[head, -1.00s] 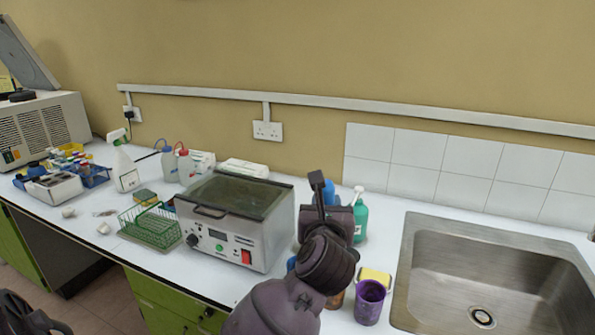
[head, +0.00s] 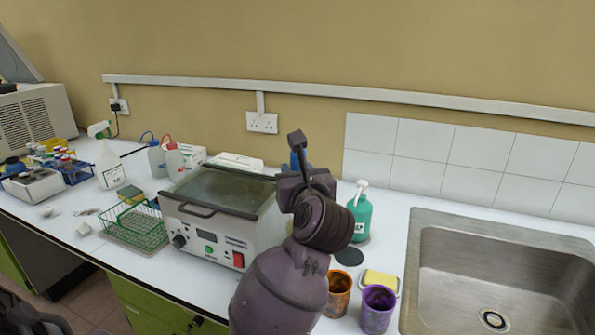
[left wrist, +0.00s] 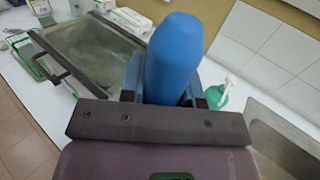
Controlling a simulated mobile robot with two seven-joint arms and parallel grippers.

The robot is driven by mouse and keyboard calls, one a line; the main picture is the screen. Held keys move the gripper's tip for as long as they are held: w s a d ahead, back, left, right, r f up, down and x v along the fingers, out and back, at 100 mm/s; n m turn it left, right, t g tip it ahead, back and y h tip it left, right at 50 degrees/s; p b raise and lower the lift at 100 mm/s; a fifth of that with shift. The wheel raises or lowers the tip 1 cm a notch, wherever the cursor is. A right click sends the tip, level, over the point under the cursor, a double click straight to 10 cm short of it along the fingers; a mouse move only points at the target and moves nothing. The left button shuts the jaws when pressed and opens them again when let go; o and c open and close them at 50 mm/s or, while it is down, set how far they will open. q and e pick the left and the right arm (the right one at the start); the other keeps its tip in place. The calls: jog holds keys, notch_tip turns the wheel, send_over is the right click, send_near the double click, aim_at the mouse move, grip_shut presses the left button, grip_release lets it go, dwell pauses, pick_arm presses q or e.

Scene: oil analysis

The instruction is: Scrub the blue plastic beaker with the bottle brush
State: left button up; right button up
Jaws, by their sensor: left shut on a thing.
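My left gripper (head: 299,168) is raised above the counter, in front of the heating bath. An orange-brown stained cup (head: 341,296) and a purple stained cup (head: 377,312) stand at the front right of my left arm. My right gripper is not in view.
A steel sink (head: 500,270) is at the right. A green pump bottle (head: 360,218), a black disc (head: 349,256) and a yellow sponge (head: 380,281) lie between it and the arm. The heating bath (head: 215,228) and a green wire rack (head: 137,228) are at the left.

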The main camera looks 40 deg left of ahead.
pick_arm(q)
jog(key=shift+f+b, duration=0.5)
jog(key=shift+f, duration=0.8)
jog(key=shift+f+b, duration=1.65)
jog(key=shift+f, duration=1.2)
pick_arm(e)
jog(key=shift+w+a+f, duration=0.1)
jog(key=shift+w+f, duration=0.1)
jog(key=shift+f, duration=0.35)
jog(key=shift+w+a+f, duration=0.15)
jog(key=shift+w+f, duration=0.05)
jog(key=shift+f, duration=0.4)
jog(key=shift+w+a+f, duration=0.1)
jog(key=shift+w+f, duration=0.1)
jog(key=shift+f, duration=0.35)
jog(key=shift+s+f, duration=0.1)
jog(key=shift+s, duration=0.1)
